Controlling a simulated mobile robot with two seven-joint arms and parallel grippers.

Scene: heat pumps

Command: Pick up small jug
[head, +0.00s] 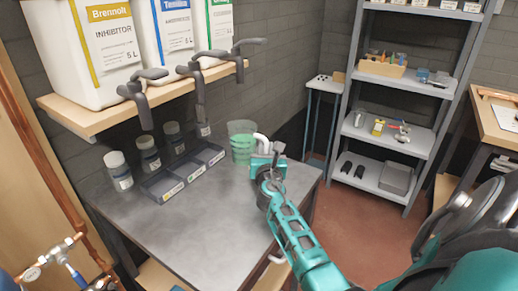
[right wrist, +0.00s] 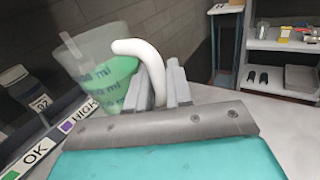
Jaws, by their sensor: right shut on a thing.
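The small jug (head: 241,142) is a clear cup with green liquid and a white curved handle, at the back of the grey worktop (head: 215,215). It also shows in the right wrist view (right wrist: 103,75), upright or nearly so, with ml marks on its side. My right gripper (head: 264,152) is right of the jug, its fingers shut on the white handle (right wrist: 142,48). The jug's base is partly hidden, and I cannot tell whether it touches the worktop. My left gripper is not in view.
Labelled trays (head: 183,174) and several capped bottles (head: 118,170) stand left of the jug. Above, a wooden shelf (head: 75,119) carries large containers with hanging grey taps (head: 198,92). The front of the worktop is clear. A metal rack (head: 398,135) stands back right.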

